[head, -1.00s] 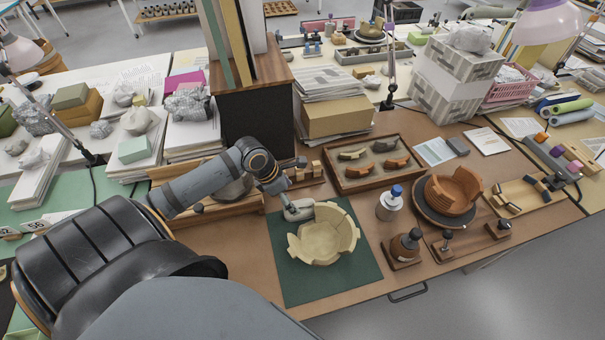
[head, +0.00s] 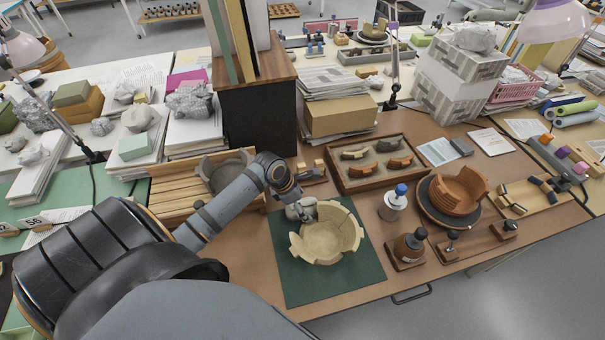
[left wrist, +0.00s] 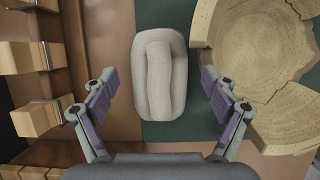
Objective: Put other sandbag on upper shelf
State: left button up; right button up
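A pale grey, pillow-shaped sandbag (left wrist: 158,75) lies at the left edge of the green mat (head: 345,285), beside a cream bowl (head: 322,250) built of sherds. The bowl's rim also shows at the right of the left wrist view (left wrist: 225,45). My left gripper (left wrist: 158,95) is open, its two fingers wide apart with the sandbag between and beyond them. In the head view my left gripper (head: 294,200) is just above the sandbag (head: 301,209) and partly covers it. Contact cannot be told. My right gripper is in neither view.
A wooden cabinet (head: 258,108) with upright folders stands behind my left arm. A slatted wooden rack (head: 172,190) with a grey bowl is to its left. Small wooden blocks (left wrist: 38,118) are close to the left finger. A tray of sherds (head: 345,185) lies behind the mat.

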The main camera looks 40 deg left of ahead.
aim_at(292, 206)
pick_arm(q)
grip_shut()
dwell(0.3)
jog(key=shift+r, duration=0.1)
jog(key=shift+a+r, duration=0.1)
jog(key=shift+r, duration=0.5)
jog(key=s+a, duration=0.2)
jog(key=s, duration=0.1)
jog(key=shift+a+p, duration=0.25)
jog(key=shift+p, duration=0.1)
notch_tip(292, 206, up, 14)
jog(key=p, duration=0.4)
jog(key=shift+f, duration=0.15)
